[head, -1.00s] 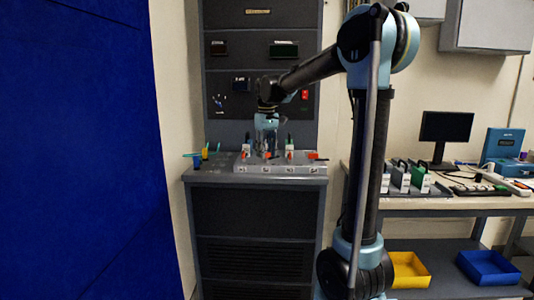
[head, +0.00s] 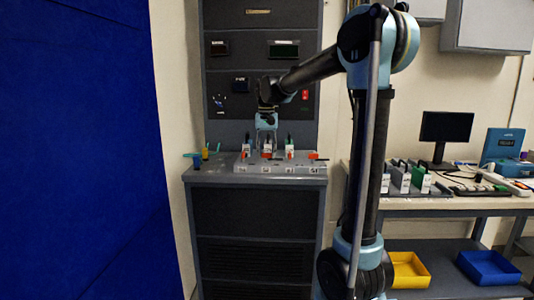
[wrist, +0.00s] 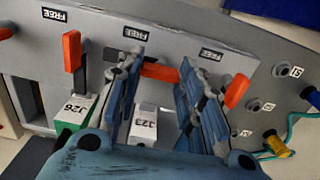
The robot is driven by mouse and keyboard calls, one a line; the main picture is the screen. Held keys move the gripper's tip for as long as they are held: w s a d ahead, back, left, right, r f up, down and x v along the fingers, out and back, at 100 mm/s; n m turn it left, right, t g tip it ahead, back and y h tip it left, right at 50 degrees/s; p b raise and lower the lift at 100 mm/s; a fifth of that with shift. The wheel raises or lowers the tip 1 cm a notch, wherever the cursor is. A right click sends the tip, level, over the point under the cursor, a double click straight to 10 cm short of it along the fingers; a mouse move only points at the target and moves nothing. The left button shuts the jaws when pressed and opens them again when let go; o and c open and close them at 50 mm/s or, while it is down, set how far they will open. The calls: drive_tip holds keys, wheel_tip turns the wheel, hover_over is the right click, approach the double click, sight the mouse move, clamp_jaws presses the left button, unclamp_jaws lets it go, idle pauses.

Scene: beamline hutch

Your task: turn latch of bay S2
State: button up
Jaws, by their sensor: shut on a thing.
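The bay block (head: 240,169) stands on the dark cabinet, with bays in a row. My gripper (head: 267,146) points down over the second bay from the left. In the wrist view its two blue fingers (wrist: 160,85) stand at both ends of an orange latch (wrist: 160,72), which lies crosswise, and are shut on it. A white module marked J23 (wrist: 143,125) sits beside that latch, between the fingers. The bay label is too small to read with certainty in the head view.
In the wrist view a neighbouring upright orange latch (wrist: 72,50) stands by module J26 (wrist: 75,108). Another latch (wrist: 237,90) is close to the right finger. Blue and yellow plugs stand left of the block. A workbench with a monitor (head: 446,127) is at the right.

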idle(0.4)
drive_tip(key=o, duration=1.1)
drive_tip(key=shift+c, duration=0.2)
wheel_tip(320, 180, up, 12)
drive_tip(key=shift+d+f, duration=0.1)
drive_tip(key=shift+d, duration=0.05)
